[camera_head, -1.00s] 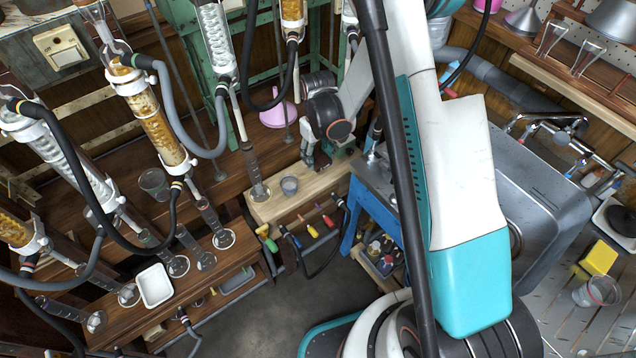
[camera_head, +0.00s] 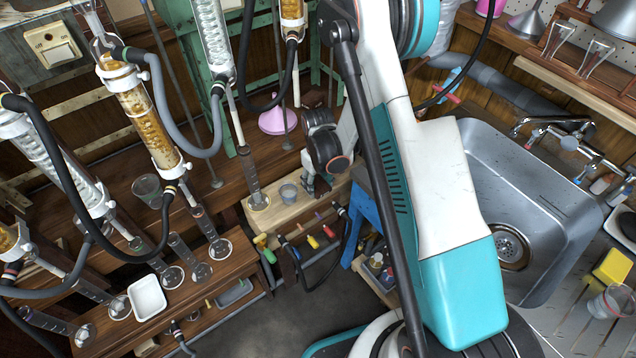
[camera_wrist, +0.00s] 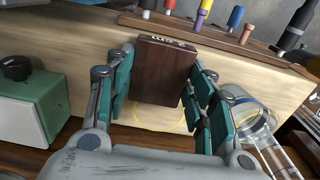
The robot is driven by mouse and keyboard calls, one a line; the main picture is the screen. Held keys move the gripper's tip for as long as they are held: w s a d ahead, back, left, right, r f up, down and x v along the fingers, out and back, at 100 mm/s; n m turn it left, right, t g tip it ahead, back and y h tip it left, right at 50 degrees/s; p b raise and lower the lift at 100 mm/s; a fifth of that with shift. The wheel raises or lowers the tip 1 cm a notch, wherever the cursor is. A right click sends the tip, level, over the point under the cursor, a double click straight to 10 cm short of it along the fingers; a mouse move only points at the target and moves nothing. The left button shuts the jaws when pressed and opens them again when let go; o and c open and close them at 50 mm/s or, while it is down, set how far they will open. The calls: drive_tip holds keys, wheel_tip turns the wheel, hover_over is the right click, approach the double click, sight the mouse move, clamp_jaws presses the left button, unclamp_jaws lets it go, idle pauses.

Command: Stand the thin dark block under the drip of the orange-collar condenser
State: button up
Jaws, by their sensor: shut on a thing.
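The thin dark block (camera_wrist: 166,70) is a flat brown slab with small pale marks on its top end. In the wrist view it stands between the teal pads of my gripper (camera_wrist: 160,92), which is shut on it. I cannot tell surely which has the orange collar.
A yellow ring (camera_wrist: 160,117) marks the pale bench below the block. A clear glass vessel (camera_wrist: 250,115) is close right of my fingers, and a green box (camera_wrist: 30,115) stands left. Hoses hang across the left.

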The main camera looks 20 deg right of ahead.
drive_tip(key=o, duration=1.1)
drive_tip(key=shift+f, duration=0.15)
drive_tip(key=shift+o, duration=0.2)
